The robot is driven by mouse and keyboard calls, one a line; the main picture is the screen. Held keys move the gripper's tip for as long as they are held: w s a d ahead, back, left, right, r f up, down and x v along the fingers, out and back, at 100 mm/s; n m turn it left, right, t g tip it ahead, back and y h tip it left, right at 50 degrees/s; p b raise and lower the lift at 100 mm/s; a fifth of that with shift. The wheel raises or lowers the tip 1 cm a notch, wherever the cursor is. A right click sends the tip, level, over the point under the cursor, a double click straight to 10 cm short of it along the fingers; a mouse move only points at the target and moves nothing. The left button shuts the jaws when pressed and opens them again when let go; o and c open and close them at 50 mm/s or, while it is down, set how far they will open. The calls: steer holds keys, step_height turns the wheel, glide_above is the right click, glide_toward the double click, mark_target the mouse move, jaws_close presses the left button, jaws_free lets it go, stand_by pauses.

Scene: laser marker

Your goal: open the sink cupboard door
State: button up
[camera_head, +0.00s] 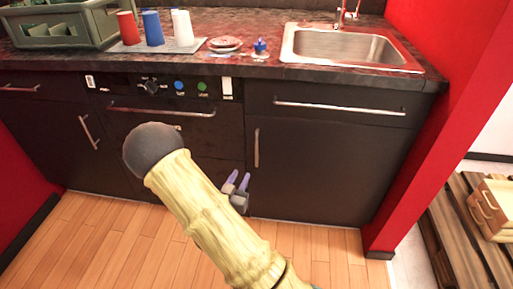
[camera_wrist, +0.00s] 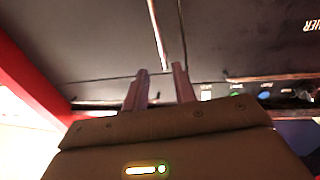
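The sink cupboard door (camera_head: 325,170) is a dark panel under the sink and looks shut. Its upright metal handle (camera_head: 256,148) is near the door's left edge. In the wrist view, which looks upside down, the door (camera_wrist: 75,40) fills the upper left and the handle (camera_wrist: 157,35) runs down toward the space between my fingertips. My gripper (camera_head: 238,181) is low in front of the cupboards, just below and left of the handle in the head view. Its two purple fingers are apart and empty in the wrist view (camera_wrist: 160,80). I see no contact with the handle.
A drawer (camera_head: 330,108) with a horizontal handle is above the door. Left of the door is an appliance front with knobs (camera_head: 152,86). A red wall (camera_head: 415,140) borders the cupboard on the right. The wooden floor (camera_head: 310,240) in front is clear.

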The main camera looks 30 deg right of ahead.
mark_target(256, 147)
steer(key=b+x, duration=0.3)
steer(key=x, duration=1.3)
steer(key=shift+d, duration=0.1)
jaws_close()
